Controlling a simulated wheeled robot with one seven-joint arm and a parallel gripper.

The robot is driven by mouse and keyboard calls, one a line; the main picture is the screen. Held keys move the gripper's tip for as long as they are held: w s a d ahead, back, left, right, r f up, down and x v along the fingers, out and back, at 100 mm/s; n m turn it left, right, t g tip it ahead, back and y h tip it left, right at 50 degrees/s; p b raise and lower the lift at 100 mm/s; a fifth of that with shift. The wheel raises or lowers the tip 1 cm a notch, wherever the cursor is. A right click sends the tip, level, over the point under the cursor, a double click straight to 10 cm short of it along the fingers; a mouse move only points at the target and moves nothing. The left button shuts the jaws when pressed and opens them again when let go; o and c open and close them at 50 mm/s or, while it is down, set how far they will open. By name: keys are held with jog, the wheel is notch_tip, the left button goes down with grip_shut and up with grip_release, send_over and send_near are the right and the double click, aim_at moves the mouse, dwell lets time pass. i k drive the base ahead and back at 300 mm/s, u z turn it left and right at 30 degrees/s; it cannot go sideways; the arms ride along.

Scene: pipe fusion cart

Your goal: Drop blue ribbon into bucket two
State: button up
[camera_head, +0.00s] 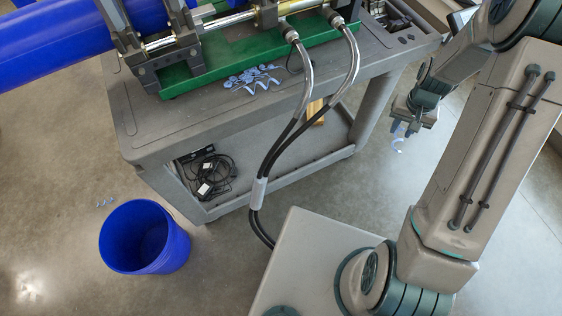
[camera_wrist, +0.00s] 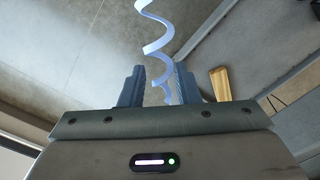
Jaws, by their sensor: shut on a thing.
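A curly pale blue ribbon (camera_wrist: 158,45) hangs from my gripper (camera_wrist: 160,88) in the wrist view, its near end between the two fingers. In the head view my gripper (camera_head: 402,128) is to the right of the cart, and the ribbon (camera_head: 398,146) dangles below it over the floor. A blue bucket (camera_head: 160,262) stands on the floor at the lower left of the head view, far from my gripper. Its visible inside looks empty. No number shows on it. More blue ribbons (camera_head: 252,79) lie in a pile on the cart top by the green base.
The grey cart (camera_head: 150,140) stands between my gripper and the bucket. Black hoses (camera_head: 275,160) loop down from the machine in front of it. A large blue pipe (camera_head: 60,40) is at the upper left.

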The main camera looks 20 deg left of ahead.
aim_at(164, 245)
jog(key=u, duration=3.1)
jog(key=i, duration=1)
jog(key=k, duration=1)
jog(key=u, duration=1.35)
jog(key=i, duration=1.05)
jog(key=z, duration=0.05)
